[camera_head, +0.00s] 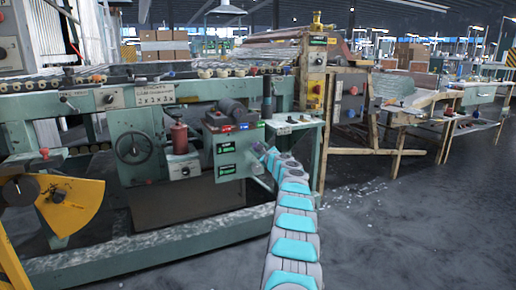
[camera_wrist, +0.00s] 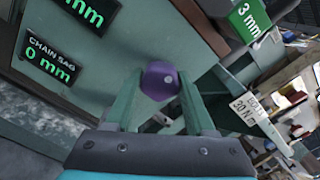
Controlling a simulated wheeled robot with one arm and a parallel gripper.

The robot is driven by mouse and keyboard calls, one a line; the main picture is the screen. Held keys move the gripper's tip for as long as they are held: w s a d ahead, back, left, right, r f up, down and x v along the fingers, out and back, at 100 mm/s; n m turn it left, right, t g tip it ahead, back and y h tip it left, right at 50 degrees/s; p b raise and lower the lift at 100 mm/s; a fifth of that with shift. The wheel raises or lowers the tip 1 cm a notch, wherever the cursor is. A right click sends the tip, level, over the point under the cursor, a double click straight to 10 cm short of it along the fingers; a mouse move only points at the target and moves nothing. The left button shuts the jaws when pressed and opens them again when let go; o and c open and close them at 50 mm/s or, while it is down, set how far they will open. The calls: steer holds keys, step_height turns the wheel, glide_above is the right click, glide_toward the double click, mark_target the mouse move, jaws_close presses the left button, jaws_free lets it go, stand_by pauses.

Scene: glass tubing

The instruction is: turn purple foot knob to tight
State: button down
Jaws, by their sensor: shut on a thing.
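The purple foot knob (camera_wrist: 160,80) shows in the wrist view as a round purple ball with a small light dot on it. My gripper (camera_wrist: 158,92) has its two green fingers on either side of the knob and is shut on it. In the head view my arm (camera_head: 293,220) reaches up from the lower right to the green machine, and my gripper (camera_head: 262,152) is at the right side of the display panel. The knob is too small to make out clearly there.
A display reading CHAIN SAG 0 mm (camera_wrist: 50,60) is left of the knob, and a green 3 mm display (camera_wrist: 249,18) is at upper right. A white 30 N tag (camera_wrist: 246,108) hangs at right. A handwheel (camera_head: 134,148) stands left on the machine. The floor (camera_head: 400,220) at right is open.

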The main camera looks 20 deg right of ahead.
steer(key=shift+d+f, duration=0.1)
stand_by(0.3)
steer(key=c, duration=0.5)
jaws_free()
steer(key=shift+c, duration=0.2)
steer(key=shift+o, duration=1.3)
steer(key=shift+s, duration=0.1)
steer(key=s+b, duration=0.2)
steer(key=s, duration=0.5)
steer(key=shift+s, duration=0.3)
steer(key=shift+d, duration=0.1)
